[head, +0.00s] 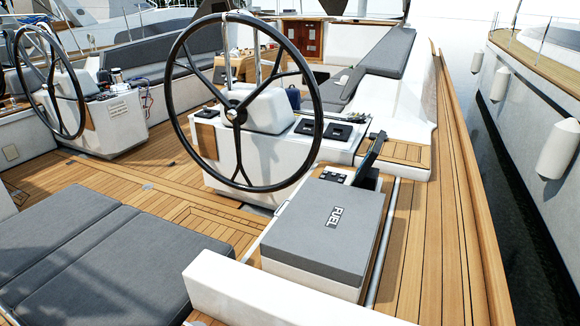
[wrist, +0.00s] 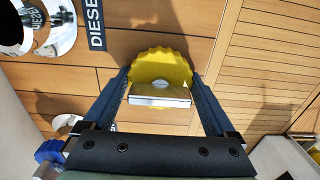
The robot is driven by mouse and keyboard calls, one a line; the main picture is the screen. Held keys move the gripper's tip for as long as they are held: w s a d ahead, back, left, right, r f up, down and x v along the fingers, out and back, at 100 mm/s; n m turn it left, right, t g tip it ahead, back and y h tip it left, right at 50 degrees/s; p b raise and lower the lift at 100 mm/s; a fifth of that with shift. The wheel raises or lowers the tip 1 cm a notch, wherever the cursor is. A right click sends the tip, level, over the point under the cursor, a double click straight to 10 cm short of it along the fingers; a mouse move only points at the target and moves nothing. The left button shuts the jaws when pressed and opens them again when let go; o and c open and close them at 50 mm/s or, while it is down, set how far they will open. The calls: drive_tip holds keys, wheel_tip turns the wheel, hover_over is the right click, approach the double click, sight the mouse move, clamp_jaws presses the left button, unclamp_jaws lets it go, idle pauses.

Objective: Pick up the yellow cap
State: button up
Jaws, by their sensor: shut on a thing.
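The yellow cap (wrist: 160,62) has a scalloped edge and sits between the two dark blue fingers of my gripper (wrist: 160,76) in the wrist view. The fingers are shut on its sides. A pale, shiny rectangular piece (wrist: 160,101) with a rounded notch lies across the cap's near part; I cannot tell whether it belongs to the cap. Whether the cap touches the wooden surface behind it is unclear. I do not make out the cap or my gripper in the head view.
In the wrist view, a silver round fitting (wrist: 68,28) lies near a DIESEL label (wrist: 96,22). A blue knobbed thing (wrist: 49,150) shows at lower left. In the head view, a grey-topped FUEL box (head: 310,235) and a large black steering wheel (head: 238,187) stand on the teak deck (head: 130,180).

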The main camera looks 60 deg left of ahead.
wheel_tip(320, 180, up, 10)
drive_tip(key=shift+f+p, duration=0.1)
drive_tip(key=shift+p, duration=0.4)
wheel_tip(320, 180, up, 3)
drive_tip(key=p, duration=0.4)
drive_tip(key=shift+r, duration=0.2)
drive_tip(key=shift+f, duration=0.1)
